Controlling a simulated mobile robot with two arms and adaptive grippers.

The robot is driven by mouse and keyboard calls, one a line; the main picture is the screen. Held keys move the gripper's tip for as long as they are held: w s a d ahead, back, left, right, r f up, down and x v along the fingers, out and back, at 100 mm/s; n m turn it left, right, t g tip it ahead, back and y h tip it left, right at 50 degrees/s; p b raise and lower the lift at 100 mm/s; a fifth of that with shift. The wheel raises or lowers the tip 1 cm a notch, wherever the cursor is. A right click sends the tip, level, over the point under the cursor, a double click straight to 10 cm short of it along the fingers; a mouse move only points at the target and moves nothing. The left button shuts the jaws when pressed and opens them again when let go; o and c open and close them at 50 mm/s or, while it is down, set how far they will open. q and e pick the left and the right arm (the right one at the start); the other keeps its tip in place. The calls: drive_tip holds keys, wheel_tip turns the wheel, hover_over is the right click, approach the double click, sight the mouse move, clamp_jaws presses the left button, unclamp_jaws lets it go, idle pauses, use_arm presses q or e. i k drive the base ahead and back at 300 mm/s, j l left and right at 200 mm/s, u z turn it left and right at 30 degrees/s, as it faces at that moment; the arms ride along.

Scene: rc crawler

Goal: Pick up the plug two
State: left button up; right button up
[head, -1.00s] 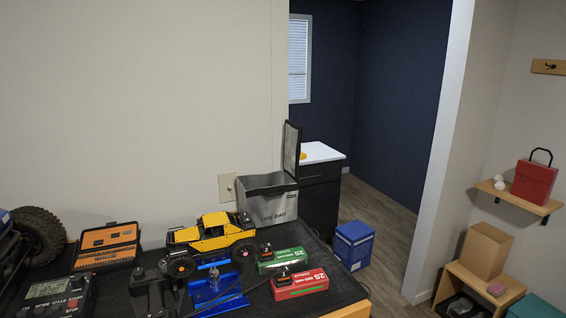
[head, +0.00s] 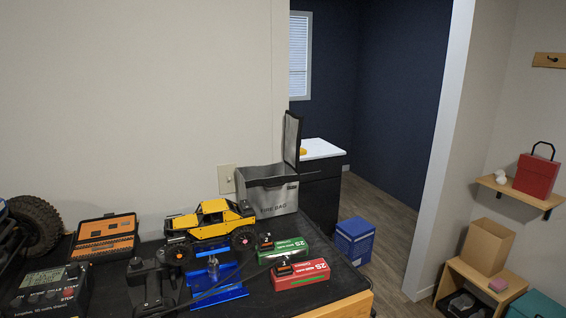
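Two small black plugs with orange tops show in the head view. One plug (head: 265,243) is on the green battery pack (head: 291,249). The other plug (head: 284,267) is on the red battery pack (head: 312,275), nearer to me. A thin black cable runs from the red pack's plug to the left, across the blue stand. Neither of my grippers is in view.
A yellow crawler (head: 211,219) stands behind a blue stand (head: 216,281). A charger (head: 50,289), an orange tool case (head: 105,236) and a black device (head: 150,285) are to the left. An open fire bag (head: 272,198) stands behind. The black mat's right front is clear.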

sight(267, 243)
drive_tip(key=l+u, duration=0.1)
drive_tip(key=u, duration=0.2)
drive_tip(key=l+u, duration=0.1)
drive_tip(key=u, duration=0.15)
drive_tip(key=l+u, duration=0.25)
drive_tip(key=l, duration=0.5)
drive_tip(key=l+u, duration=0.2)
drive_tip(key=l, duration=0.5)
drive_tip(key=k+l+u, duration=0.25)
drive_tip(key=l, duration=0.95)
drive_tip(key=k+l, duration=0.1)
drive_tip(key=l, duration=0.45)
drive_tip(key=i+l+u, duration=0.4)
drive_tip(key=l, duration=0.25)
drive_tip(key=l+u, duration=0.15)
drive_tip(key=l, duration=0.2)
drive_tip(key=i+l+u, duration=0.2)
drive_tip(key=l, duration=0.15)
drive_tip(key=k, duration=0.1)
